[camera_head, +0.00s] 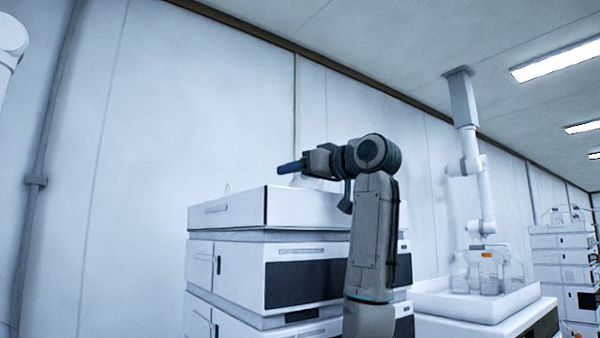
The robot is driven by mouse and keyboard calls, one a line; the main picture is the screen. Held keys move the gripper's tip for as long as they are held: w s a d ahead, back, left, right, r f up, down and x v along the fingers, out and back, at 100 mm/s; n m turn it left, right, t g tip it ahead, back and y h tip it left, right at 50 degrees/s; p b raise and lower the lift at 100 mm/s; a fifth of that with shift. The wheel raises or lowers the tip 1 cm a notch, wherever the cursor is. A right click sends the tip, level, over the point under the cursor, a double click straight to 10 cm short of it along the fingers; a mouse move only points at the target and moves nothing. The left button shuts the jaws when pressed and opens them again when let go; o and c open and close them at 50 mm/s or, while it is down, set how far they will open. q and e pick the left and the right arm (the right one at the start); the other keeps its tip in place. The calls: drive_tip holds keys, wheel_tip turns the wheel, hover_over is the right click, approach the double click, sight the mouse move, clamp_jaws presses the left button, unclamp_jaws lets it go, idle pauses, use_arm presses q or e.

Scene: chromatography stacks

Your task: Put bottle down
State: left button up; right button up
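My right gripper (292,167) reaches left over the top tray (230,209) of a white instrument stack. A dark blue tip shows at its end; I cannot tell whether it is a finger or a cap. A pale, clear shape that may be a bottle (312,183) shows just below the gripper, partly hidden by the tray's wall and the gripper. I cannot tell whether the gripper holds it or whether it rests in the tray. My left gripper is not in view.
Another stack (560,265) stands at the far right. A thin loop rises at the top tray's left.

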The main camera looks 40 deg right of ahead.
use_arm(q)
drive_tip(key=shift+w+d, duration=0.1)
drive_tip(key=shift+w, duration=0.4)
use_arm(e)
drive_tip(key=shift+s+a+r, duration=0.1)
drive_tip(key=shift+s+r, duration=0.05)
drive_tip(key=s+b, duration=0.3)
drive_tip(key=shift+s+d+f, duration=0.25)
drive_tip(key=shift+s+f, duration=0.1)
drive_tip(key=shift+s, duration=0.05)
use_arm(q)
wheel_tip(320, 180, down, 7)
drive_tip(key=b, duration=0.3)
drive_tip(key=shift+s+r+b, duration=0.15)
drive_tip(key=shift+b, duration=0.2)
use_arm(e)
drive_tip(key=s, duration=0.8)
drive_tip(key=shift+d+r, duration=0.3)
drive_tip(key=shift+w+f, duration=0.1)
